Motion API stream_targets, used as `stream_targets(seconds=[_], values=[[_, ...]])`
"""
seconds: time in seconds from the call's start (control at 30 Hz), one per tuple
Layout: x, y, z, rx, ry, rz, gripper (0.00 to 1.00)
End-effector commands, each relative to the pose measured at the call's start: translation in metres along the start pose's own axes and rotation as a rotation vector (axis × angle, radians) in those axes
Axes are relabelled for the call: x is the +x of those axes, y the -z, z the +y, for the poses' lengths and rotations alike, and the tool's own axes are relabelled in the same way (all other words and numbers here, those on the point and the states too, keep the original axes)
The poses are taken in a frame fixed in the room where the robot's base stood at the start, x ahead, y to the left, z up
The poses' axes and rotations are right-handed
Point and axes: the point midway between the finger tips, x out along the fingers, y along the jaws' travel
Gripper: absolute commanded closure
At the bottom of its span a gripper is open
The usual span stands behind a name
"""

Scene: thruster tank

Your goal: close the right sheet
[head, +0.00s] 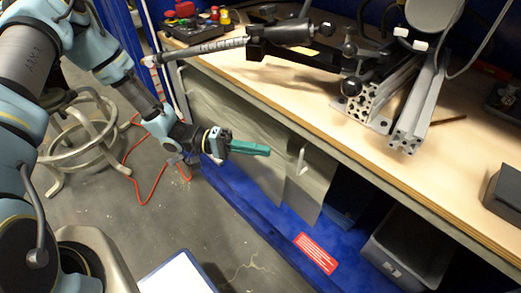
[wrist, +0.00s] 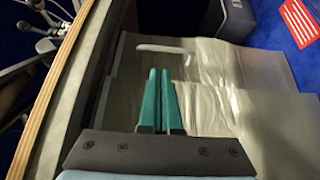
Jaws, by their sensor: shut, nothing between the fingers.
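The right sheet (head: 312,181) is a grey, translucent hanging panel under the workbench, with a white handle (head: 301,160) on it. A wider grey sheet (head: 235,118) hangs to its left. My gripper (head: 268,151) is in front of the sheets, left of the white handle, with its green fingers pointing right. In the wrist view my gripper (wrist: 161,72) has its two green fingers side by side, shut and empty. The white handle (wrist: 160,48) shows just beyond the fingertips, apart from them as far as I can tell. The sheet surface (wrist: 220,85) looks wrinkled.
The workbench top (head: 290,80) and its edge run above the sheets, carrying metal profiles (head: 418,107) and a control box (head: 195,22). A dark grey bin (head: 408,250) stands on the blue base at right. A round metal frame (head: 80,140) and red cable lie on the floor left.

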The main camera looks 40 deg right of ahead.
Motion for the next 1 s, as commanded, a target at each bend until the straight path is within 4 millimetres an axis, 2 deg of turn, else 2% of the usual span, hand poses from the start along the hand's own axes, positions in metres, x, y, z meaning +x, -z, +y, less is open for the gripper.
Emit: stream_targets(seconds=[0.03, 0.2, 0.4, 1.0], values=[[0.011, -0.001, 0.000, -0.001, -0.001, -0.004, 1.00], [0.041, -0.001, 0.000, -0.003, 0.000, -0.005, 1.00], [0.063, -0.001, 0.000, -0.002, 0.001, -0.003, 1.00], [0.073, 0.001, 0.000, -0.002, 0.000, -0.001, 1.00]])
